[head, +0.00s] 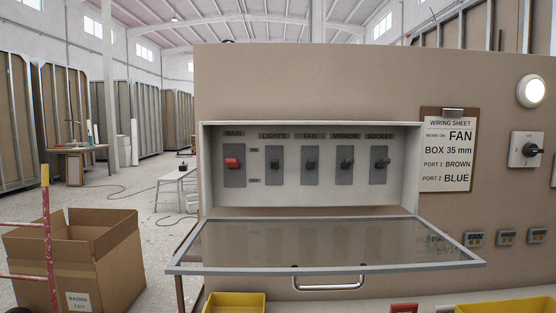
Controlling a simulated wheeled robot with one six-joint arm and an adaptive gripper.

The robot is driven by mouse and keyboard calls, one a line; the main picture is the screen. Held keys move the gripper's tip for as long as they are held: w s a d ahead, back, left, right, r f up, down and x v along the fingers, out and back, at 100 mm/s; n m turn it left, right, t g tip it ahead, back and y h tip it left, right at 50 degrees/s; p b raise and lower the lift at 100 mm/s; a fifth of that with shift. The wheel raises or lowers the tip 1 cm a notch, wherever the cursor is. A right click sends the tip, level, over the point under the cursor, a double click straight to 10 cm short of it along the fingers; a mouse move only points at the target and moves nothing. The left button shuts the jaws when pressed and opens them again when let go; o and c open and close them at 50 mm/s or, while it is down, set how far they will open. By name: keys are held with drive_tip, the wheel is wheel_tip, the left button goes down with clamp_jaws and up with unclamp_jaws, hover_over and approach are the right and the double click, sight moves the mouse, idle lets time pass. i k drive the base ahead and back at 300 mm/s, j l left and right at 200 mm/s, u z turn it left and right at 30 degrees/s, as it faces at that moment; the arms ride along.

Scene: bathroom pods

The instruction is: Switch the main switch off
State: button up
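The main switch (233,163) has a red lever on a dark grey plate, under a label reading MAIN. It is the leftmost switch in the open switch box (410,195) on the beige wall panel. Two small labels beside it are too small to read. The box's glazed door (330,245) hangs folded down in front, with a metal handle (330,283) at its lower edge. The lights (275,163), fan (310,163), mirror (345,163) and socket (380,163) switches with black levers stand to the right. My gripper is not in view.
A wiring sheet (448,155) on a clipboard hangs right of the box, then a rotary switch (526,149) and a round lamp (530,91). Yellow bins (235,303) sit below.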

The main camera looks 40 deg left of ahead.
sight(232, 163)
drive_tip(key=k+u, duration=0.1)
drive_tip(key=u, duration=1.1)
drive_tip(key=i+l+u, duration=0.1)
drive_tip(key=u, duration=0.2)
drive_tip(key=k, duration=0.45)
